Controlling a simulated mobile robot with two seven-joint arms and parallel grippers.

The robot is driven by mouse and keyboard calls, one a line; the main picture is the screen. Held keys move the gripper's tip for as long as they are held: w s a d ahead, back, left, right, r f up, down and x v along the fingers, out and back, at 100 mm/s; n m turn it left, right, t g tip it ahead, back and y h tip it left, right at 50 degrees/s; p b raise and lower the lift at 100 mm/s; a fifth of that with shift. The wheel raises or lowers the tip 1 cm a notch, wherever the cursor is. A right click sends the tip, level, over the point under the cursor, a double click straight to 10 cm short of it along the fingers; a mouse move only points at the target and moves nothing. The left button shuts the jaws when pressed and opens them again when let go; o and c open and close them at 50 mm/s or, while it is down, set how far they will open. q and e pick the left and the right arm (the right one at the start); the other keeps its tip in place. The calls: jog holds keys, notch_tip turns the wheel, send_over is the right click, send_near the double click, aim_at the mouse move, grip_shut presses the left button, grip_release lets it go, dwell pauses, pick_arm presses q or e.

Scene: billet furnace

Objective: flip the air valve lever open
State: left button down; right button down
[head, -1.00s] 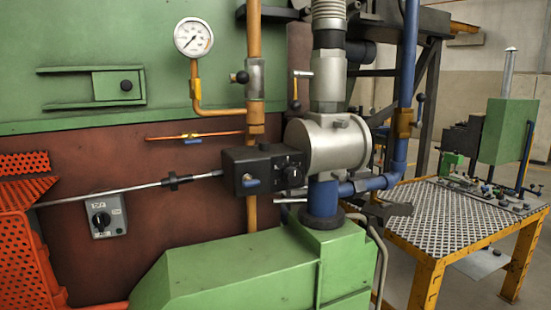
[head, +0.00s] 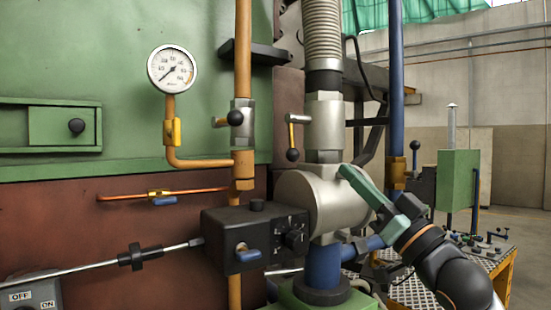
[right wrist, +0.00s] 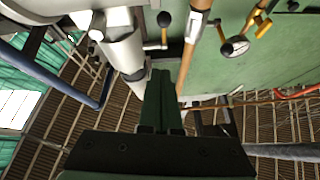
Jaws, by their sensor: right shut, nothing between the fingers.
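A lever with a black ball knob (head: 415,146) stands upright beside the blue pipe (head: 396,90), at a brass valve body (head: 397,175). I take it for the air valve lever, but no label shows this. My right gripper (head: 350,177) has green fingers, shut and empty, in front of the round silver housing (head: 300,195). It is left of and level with the brass valve, apart from the knob. In the right wrist view the shut fingers (right wrist: 160,78) point toward the pipework, and the blue pipe (right wrist: 50,75) runs at the left. My left gripper is out of view.
A second ball-ended lever (head: 292,135) hangs beside the silver column. A grey valve (head: 241,125) sits on the orange pipe, near a pressure gauge (head: 172,69). A black control box (head: 225,225) is below. A perforated table (head: 420,290) stands at the right.

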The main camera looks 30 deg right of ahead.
aim_at(299, 155)
jog(key=s+r+p+x, duration=0.1)
jog(key=p+x, duration=0.5)
jog(key=x, duration=0.5)
jog(key=w+f, duration=0.2)
jog(key=f, duration=0.1)
jog(key=shift+w+a+f, duration=0.2)
jog(key=shift+w+a, duration=0.1)
jog(key=shift+a, duration=0.1)
jog(key=shift+f+b, duration=0.1)
jog(key=shift+b, duration=0.2)
jog(key=shift+w+a+f+t, duration=0.1)
jog(key=shift+w+f+t, duration=0.15)
jog(key=shift+w, duration=0.2)
jog(key=shift+w+a+f+t, duration=0.1)
jog(key=shift+w+f+t, duration=0.15)
jog(key=shift+w, duration=0.15)
